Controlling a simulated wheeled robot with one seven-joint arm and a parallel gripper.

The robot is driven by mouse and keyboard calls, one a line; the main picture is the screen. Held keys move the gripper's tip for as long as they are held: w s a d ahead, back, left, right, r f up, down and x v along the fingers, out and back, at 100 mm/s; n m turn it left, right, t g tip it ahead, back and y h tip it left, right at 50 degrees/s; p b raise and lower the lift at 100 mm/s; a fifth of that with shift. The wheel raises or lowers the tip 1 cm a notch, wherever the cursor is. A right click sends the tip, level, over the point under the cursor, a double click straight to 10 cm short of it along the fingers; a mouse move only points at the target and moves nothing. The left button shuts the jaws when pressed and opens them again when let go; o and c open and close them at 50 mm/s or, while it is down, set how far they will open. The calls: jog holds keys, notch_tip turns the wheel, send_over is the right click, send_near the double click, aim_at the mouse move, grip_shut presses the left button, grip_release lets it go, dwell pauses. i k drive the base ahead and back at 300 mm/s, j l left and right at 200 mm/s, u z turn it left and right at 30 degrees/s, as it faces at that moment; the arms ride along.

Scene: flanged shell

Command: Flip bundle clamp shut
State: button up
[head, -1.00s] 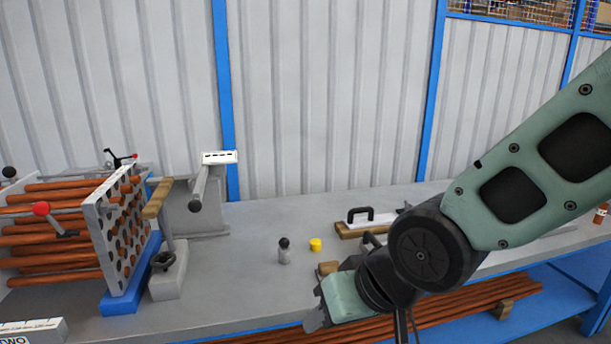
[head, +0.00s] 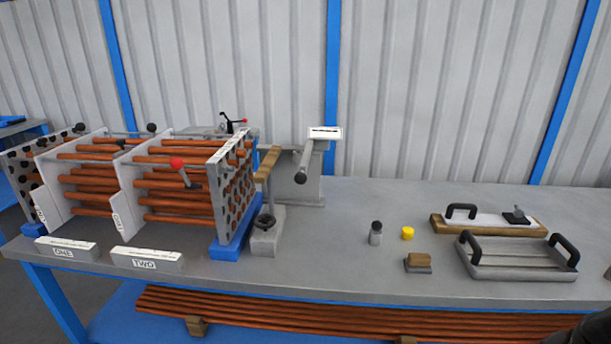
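A bundle of copper-coloured tubes (head: 88,188) runs through upright grey plates on the left of the bench. A lever with a red knob (head: 177,163) sticks up at a slant in front of the tubes, near the perforated end plate (head: 233,195). My gripper is out of view; only a dark part of my arm shows in the bottom right corner.
Blocks labelled ONE (head: 65,250) and TWO (head: 146,261) stand at the front edge. A wood-topped stand (head: 268,215) is beside the end plate. A small bottle (head: 376,234), yellow cap (head: 407,233), brush-like block (head: 418,263) and handled tray (head: 515,273) lie rightward. The bench middle is clear.

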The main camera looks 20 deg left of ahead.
aim_at(177, 163)
jog(key=u, duration=1.6)
